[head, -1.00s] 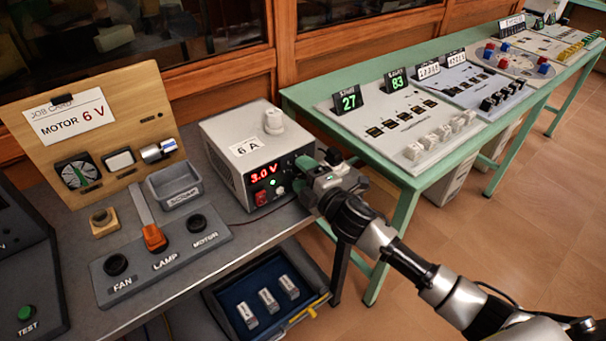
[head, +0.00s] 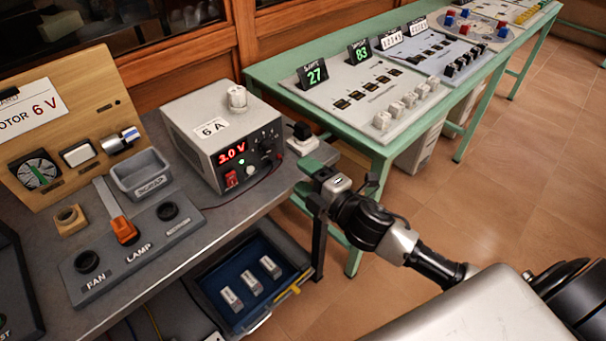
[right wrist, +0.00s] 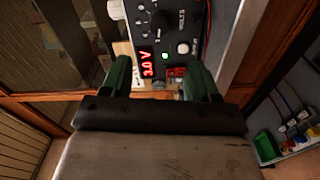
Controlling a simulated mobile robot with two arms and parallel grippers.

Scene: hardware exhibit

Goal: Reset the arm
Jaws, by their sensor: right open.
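My right gripper (head: 312,168) is open and empty beyond the right edge of the grey bench, apart from the power supply. In the right wrist view its green fingers (right wrist: 160,80) spread on either side of the supply's lower front. The grey power supply (head: 205,112) has a red display (head: 232,151) reading 3.0 V, a black knob (right wrist: 160,20), a red switch (head: 231,178) and a lit green light. My right arm (head: 375,225) reaches in from the lower right. My left gripper is not in view.
A switch board (head: 135,255) with an orange-handled lever (head: 123,229) lies on the bench (head: 235,215). A job card (head: 30,108) reads MOTOR 6 V. A blue drawer (head: 215,275) with batteries is below. A green table (head: 365,150) stands right, with open floor (head: 500,180) beside it.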

